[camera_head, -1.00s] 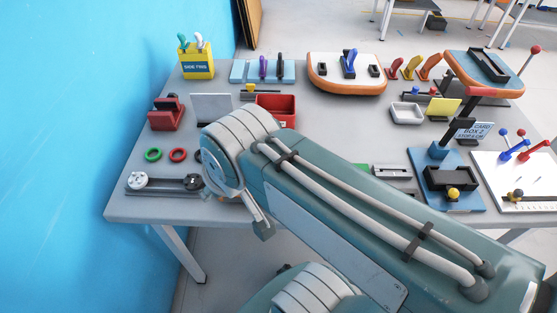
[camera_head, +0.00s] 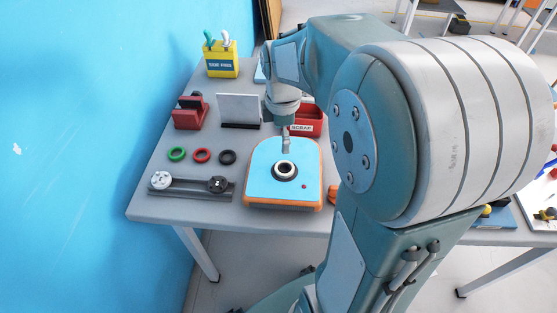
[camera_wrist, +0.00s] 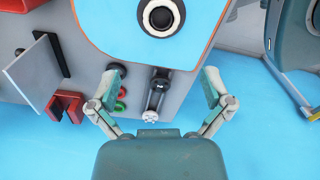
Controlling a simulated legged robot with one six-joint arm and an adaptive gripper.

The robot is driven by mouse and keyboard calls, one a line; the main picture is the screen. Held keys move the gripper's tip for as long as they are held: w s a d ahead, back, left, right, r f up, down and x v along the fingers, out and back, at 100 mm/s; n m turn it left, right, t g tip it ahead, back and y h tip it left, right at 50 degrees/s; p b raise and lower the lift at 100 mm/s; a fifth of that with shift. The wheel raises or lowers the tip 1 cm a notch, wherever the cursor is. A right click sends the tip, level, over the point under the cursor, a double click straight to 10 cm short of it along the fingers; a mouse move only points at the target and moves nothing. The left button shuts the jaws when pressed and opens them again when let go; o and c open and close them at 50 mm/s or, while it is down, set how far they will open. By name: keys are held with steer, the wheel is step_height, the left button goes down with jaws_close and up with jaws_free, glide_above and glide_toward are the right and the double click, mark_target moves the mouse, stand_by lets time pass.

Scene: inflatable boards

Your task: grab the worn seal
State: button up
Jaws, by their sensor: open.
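A small board (camera_head: 262,188) with a blue top and orange rim lies near the table's front edge. A dark ring (camera_head: 285,171) with a pale centre sits in its middle, perhaps the worn seal; wear cannot be made out. The ring also shows at the top of the wrist view (camera_wrist: 162,17). My gripper (camera_head: 288,147) hangs just behind the ring in the head view. In the wrist view my gripper (camera_wrist: 160,75) has its two fingers wide apart with nothing between them. Loose green (camera_head: 177,154), red (camera_head: 202,156) and black (camera_head: 228,157) rings lie left of the board.
A red SCRAP bin (camera_head: 308,128) stands behind the board. An upright grey plate (camera_head: 238,108), a red holder (camera_head: 190,113) and a yellow tool box (camera_head: 221,61) stand farther back. A dark rail with two knobs (camera_head: 190,188) lies front left. My arm hides the table's right part.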

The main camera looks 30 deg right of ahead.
mark_target(283, 171)
step_height(283, 171, down, 10)
steer(key=shift+s+d+f, duration=0.1)
steer(key=shift+f, duration=0.15)
steer(key=c, duration=0.8)
